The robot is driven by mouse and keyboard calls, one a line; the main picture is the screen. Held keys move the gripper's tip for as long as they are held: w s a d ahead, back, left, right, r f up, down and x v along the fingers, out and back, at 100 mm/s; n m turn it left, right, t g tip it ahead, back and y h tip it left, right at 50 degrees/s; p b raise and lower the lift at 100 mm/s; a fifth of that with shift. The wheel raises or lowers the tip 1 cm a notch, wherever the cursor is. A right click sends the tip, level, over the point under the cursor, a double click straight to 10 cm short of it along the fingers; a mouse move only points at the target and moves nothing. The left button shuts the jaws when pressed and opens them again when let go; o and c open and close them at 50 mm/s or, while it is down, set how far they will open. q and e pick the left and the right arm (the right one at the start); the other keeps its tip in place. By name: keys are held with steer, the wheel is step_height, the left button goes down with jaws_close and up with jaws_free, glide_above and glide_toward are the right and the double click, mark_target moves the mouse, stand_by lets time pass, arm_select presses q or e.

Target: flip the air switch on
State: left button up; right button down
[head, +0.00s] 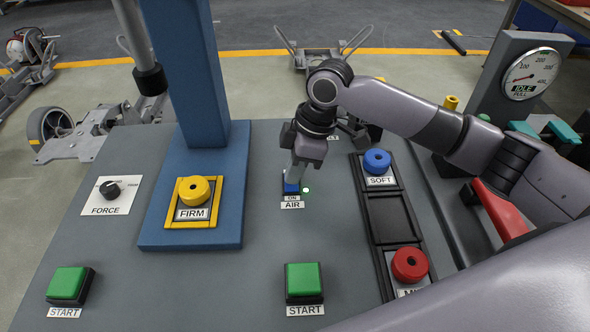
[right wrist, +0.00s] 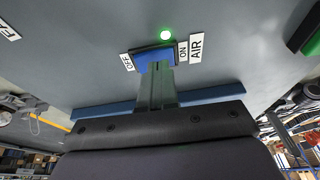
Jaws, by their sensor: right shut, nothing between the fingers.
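The air switch is a small blue rocker (head: 291,188) in a dark frame on the grey panel, with ON and AIR labels in front of it. A small green light (head: 306,190) glows beside it. My right gripper (head: 293,178) is shut and empty, pointing down with its fingertips at the rocker and hiding its far part. In the right wrist view the fingertips (right wrist: 157,72) overlap the blue rocker (right wrist: 146,55), between the OFF label (right wrist: 127,62) and the ON label (right wrist: 183,53). They appear to touch it; the rocker's tilt is hard to tell. My left gripper is not in view.
A blue column on a blue base (head: 190,235) carries the yellow FIRM button (head: 193,190) on the left. A dark rack (head: 388,215) holds the blue SOFT (head: 377,161) and red (head: 409,264) pieces. Green START buttons (head: 302,280) (head: 68,284) sit in front; the FORCE knob (head: 110,190) is far left.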

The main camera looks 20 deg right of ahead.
mark_target(305, 184)
stand_by(0.4)
steer(key=v, duration=0.7)
stand_by(0.4)
